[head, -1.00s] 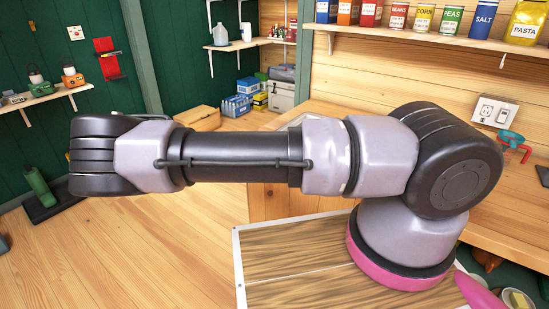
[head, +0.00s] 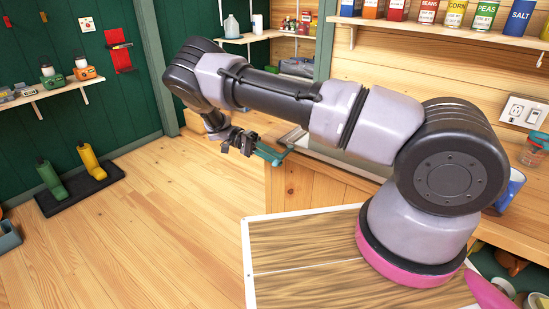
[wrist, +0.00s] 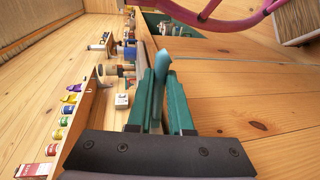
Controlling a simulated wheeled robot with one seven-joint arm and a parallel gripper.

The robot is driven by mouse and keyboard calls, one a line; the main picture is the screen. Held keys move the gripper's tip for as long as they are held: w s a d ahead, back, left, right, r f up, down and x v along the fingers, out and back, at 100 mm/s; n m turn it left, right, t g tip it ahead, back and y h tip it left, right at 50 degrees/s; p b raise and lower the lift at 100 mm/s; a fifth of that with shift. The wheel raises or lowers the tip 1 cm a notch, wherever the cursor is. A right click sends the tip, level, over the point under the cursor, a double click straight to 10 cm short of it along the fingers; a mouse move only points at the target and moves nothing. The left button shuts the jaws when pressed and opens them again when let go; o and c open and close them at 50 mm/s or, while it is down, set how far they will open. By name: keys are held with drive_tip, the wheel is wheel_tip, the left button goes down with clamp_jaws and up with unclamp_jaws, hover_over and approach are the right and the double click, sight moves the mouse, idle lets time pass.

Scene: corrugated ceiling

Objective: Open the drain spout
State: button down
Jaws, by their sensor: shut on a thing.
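My gripper (head: 280,156) has green-teal fingers and hangs from the dark wrist near the left end of the wooden counter in the head view. In the wrist view my gripper (wrist: 158,80) is shut on a narrow pale blue piece (wrist: 163,62) that sticks out past the fingertips. I cannot tell whether this piece is the drain spout. Its lower part is hidden between the fingers. No drain spout can be picked out clearly elsewhere.
The wooden counter (head: 288,190) runs to the right, with a pale metal-looking rim (head: 340,160) behind my arm. A shelf (head: 430,25) with colored cans is above. A green bottle (head: 50,178) and a yellow bottle (head: 91,160) stand at left. A pink tube (wrist: 225,20) crosses the wrist view.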

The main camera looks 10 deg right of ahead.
drive_tip(key=shift+w+a+m+g+y, duration=0.15)
drive_tip(key=shift+w+m+g+y, duration=0.05)
drive_tip(key=shift+m+g+y, duration=0.2)
drive_tip(key=c, duration=0.8)
unclamp_jaws()
